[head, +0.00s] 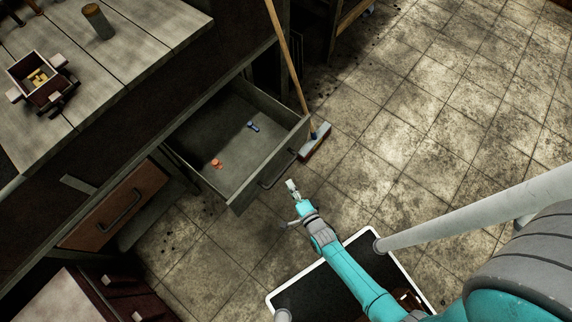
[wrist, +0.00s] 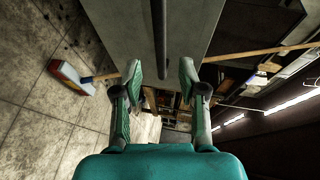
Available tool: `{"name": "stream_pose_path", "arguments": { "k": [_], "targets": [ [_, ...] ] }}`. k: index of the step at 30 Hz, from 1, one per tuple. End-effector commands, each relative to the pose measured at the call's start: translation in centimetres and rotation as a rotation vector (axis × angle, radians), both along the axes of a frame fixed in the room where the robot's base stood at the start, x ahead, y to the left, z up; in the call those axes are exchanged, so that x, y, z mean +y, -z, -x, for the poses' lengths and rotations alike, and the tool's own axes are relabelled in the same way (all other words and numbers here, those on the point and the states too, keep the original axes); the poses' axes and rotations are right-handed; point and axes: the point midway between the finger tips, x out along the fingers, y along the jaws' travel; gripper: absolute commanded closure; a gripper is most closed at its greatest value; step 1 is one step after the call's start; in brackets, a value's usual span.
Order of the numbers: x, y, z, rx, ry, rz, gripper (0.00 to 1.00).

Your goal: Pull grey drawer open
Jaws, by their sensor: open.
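The grey drawer (head: 225,177) stands pulled out of the workbench in the head view, its inside showing. An orange item (head: 217,163) and a blue item (head: 253,126) lie in it. Its dark bar handle (head: 279,168) is on the front panel. My gripper (head: 291,197) is just in front of the panel, beside the handle and apart from it. In the wrist view the gripper (wrist: 161,72) is open, with the grey front panel (wrist: 195,22) and the handle (wrist: 159,45) ahead, and nothing shows clasped between the fingers.
A broom (head: 316,142) leans beside the drawer's far side, its head on the floor. A closed brown drawer (head: 115,207) is at left. On the workbench top (head: 150,35) are a small box (head: 42,82) and a cylinder (head: 97,21). The tiled floor at right is clear.

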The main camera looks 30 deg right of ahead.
Motion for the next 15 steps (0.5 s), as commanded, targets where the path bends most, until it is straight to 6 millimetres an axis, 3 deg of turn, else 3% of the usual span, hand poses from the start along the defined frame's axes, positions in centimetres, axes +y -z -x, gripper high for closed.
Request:
{"name": "stream_pose_path", "arguments": {
  "k": [6,15],
  "targets": [
    [0.3,-0.5,3.0,0.001,-0.001,0.000,0.59],
    [0.3,-0.7,3.9,0.001,0.000,0.000,0.59]
  ]
}}
